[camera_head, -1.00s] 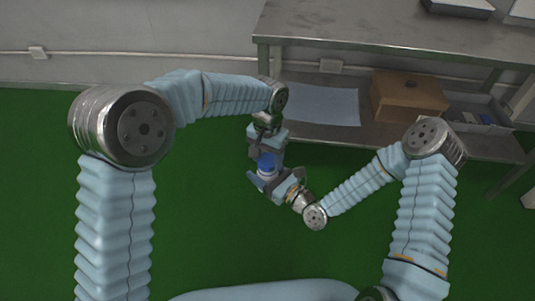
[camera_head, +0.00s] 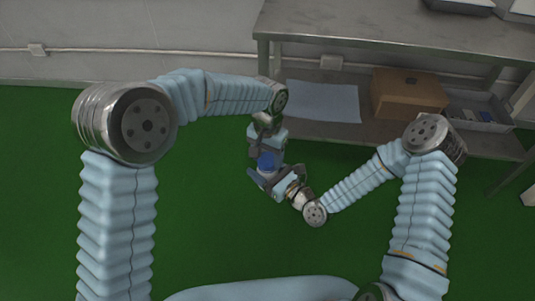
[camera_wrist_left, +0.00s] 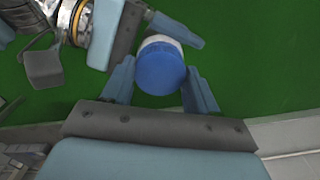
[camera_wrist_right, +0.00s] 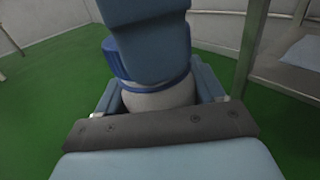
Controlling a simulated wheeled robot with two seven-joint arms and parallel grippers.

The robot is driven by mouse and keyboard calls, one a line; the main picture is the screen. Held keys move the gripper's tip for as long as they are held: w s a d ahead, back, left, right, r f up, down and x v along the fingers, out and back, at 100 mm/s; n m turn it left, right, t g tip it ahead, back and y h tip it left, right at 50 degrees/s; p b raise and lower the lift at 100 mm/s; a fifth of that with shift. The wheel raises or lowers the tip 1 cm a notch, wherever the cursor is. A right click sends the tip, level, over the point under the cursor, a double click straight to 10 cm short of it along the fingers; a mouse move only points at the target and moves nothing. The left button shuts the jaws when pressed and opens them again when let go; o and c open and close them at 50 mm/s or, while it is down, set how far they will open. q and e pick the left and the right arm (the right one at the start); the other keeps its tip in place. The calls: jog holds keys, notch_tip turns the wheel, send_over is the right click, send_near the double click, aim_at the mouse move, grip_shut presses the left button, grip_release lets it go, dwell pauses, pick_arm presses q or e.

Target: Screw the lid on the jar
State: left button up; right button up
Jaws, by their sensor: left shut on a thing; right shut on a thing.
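A white jar with a blue lid (camera_head: 266,161) is held in the air between my two grippers. My left gripper (camera_head: 265,149) reaches from above, its fingers on either side of the blue lid (camera_wrist_left: 160,72) in the left wrist view. My right gripper (camera_head: 268,179) is shut on the white jar body (camera_wrist_right: 158,98) from the side, just below the lid. In the right wrist view the lid (camera_wrist_right: 113,62) is partly hidden behind a left gripper finger. The lid sits on the jar's mouth; how tightly cannot be told.
A metal table (camera_head: 400,32) stands at the back right. Its lower shelf holds a brown box (camera_head: 407,95), a pale blue sheet (camera_head: 322,101) and a grey tray (camera_head: 480,112). The green floor (camera_head: 215,215) around the grippers is clear.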

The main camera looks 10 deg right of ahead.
pick_arm(q)
jog(key=m, duration=1.2)
jog(key=shift+f+m, duration=0.1)
jog(key=shift+m, duration=0.3)
jog(key=m, duration=0.6)
jog(key=shift+w, duration=0.1)
jog(key=m, duration=2.1)
jog(key=shift+s+d+f, duration=0.2)
jog(key=shift+s+f, duration=0.15)
jog(key=shift+f, duration=0.05)
jog(key=shift+f+m, duration=0.1)
jog(key=shift+m, duration=0.6)
jog(key=shift+w+a+r+m, duration=0.1)
jog(key=shift+w+r+m, duration=0.15)
jog(key=shift+r+m, duration=0.25)
jog(key=o, duration=1)
